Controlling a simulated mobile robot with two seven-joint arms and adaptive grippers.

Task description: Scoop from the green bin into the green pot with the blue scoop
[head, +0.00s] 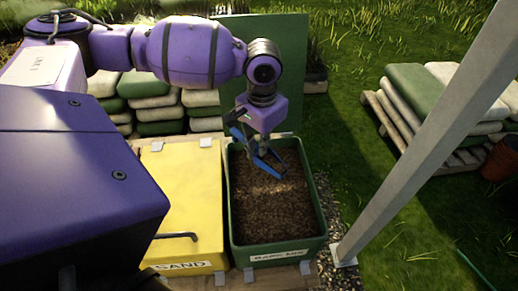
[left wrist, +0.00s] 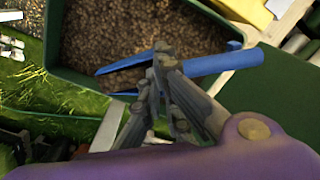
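The green bin (head: 322,215) stands open in the head view, filled with brown bark mix (head: 270,210); its front label seems to read "BARK MIX". It also shows in the left wrist view (left wrist: 52,40). My left gripper (head: 256,146) is over the back part of the bin, pointing down. In the left wrist view its fingers (left wrist: 162,68) are closed around the handle of the blue scoop (left wrist: 215,64). The scoop (head: 266,163) hangs over the bark in the head view; I cannot tell whether its tip touches. The green pot is not seen. My right gripper is out of view.
A closed yellow bin (head: 185,200) labelled "SAND" stands left of the green bin. A raised green lid (head: 285,60) is behind. A grey post (head: 430,130) slants up at the right. Stacked sacks (head: 165,105) lie behind, and more sacks on a pallet (head: 425,95).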

